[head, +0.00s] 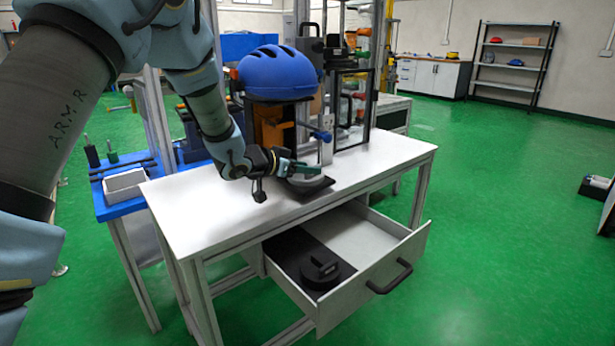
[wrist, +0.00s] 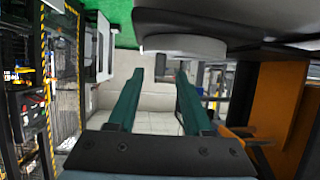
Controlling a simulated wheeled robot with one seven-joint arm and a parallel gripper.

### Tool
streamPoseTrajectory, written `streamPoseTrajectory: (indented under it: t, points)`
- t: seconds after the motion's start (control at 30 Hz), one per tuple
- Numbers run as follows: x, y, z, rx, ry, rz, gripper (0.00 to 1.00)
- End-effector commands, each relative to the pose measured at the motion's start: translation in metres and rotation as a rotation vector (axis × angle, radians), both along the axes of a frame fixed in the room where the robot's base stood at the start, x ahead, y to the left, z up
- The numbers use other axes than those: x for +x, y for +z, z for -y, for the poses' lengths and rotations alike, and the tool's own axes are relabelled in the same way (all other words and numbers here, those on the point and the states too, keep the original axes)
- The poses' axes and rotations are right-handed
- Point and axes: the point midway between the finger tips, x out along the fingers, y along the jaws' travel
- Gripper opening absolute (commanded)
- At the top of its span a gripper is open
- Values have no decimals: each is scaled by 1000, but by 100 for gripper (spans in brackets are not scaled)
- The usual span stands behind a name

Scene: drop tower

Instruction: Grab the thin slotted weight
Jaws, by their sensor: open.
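A pale grey disc (head: 308,181) lies on a dark flat plate (head: 318,189) on the white table, below the drop tower's carriage. It looks like a thin weight; its slot is not clear. My gripper (head: 298,168) is just above and to the left of it in the head view. In the wrist view the green fingers (wrist: 160,76) are spread with nothing between them. The disc's pale edge (wrist: 186,46) shows beyond the fingertips, apart from them. A black slotted weight (head: 320,268) lies in a dark insert in the open drawer.
A blue helmet (head: 277,72) hangs in the tower above my gripper. The tower's posts and a clear guard (head: 350,110) stand behind the disc. The drawer (head: 372,262) juts out in front of the table (head: 205,205). The tabletop's front left is clear.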

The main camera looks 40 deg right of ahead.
Motion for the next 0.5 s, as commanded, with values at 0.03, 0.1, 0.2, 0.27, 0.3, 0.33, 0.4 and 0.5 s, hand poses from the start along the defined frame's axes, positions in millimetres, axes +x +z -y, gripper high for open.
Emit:
streamPoseTrajectory:
  t: [0.03,0.1,0.2,0.27,0.3,0.33,0.4,0.5]
  points:
    - [-2,-5,8,1,-3,-1,50]
    - [-2,-8,17,1,-2,0,50]
    - [-1,-11,25,0,0,1,50]
    - [0,-12,28,0,0,1,50]
    - [0,-13,29,0,0,1,50]
    - [0,-13,29,0,1,1,50]
    - [0,-13,29,0,1,0,50]
    - [0,-13,28,0,1,0,48]
